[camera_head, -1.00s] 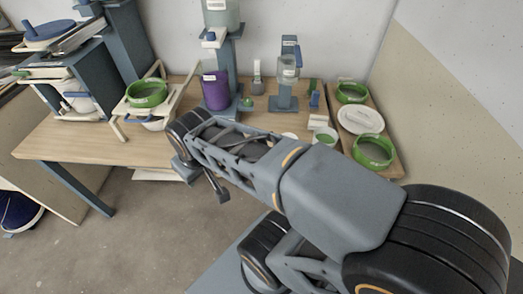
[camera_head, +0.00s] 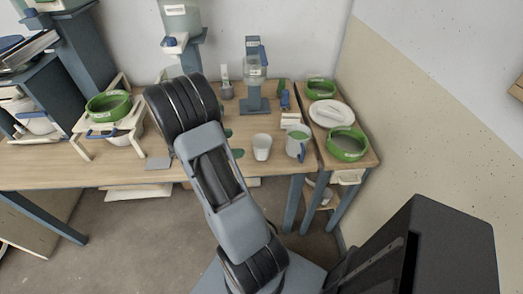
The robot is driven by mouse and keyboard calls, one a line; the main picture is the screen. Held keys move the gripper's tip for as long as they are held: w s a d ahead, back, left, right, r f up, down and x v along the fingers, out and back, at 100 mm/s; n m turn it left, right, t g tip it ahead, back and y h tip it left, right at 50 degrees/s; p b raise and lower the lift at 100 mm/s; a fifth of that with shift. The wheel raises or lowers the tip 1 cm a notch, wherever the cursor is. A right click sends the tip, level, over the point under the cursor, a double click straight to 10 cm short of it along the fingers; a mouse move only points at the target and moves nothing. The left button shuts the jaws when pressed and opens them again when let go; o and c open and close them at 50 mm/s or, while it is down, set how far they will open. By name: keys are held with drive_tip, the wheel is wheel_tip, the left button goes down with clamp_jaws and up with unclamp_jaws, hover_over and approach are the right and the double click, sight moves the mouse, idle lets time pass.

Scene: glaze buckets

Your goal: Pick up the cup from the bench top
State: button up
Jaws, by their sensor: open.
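A plain white cup (camera_head: 262,148) stands upright on the wooden bench top (camera_head: 100,172), near its front edge and right of my arm. A larger white mug-like vessel (camera_head: 294,148) with a blue handle and green inside stands just right of it, apart from it. My arm rises from the bottom middle and covers part of the bench left of the cup. My gripper does not show; it seems hidden behind my own arm.
A bottle stand (camera_head: 253,95) and a small flask (camera_head: 226,85) stand behind. A side shelf at right holds green-rimmed sieves (camera_head: 347,143) and a white lid (camera_head: 331,113). Another green sieve (camera_head: 109,105) sits on a cream frame at left. A wall closes the right side.

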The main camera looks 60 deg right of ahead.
sight(269, 141)
drive_tip(key=p+x, duration=0.1)
drive_tip(key=x, duration=1.1)
drive_tip(key=shift+s+d, duration=0.15)
drive_tip(key=shift+d, duration=0.15)
drive_tip(key=c, duration=0.8)
drive_tip(key=shift+c, duration=0.2)
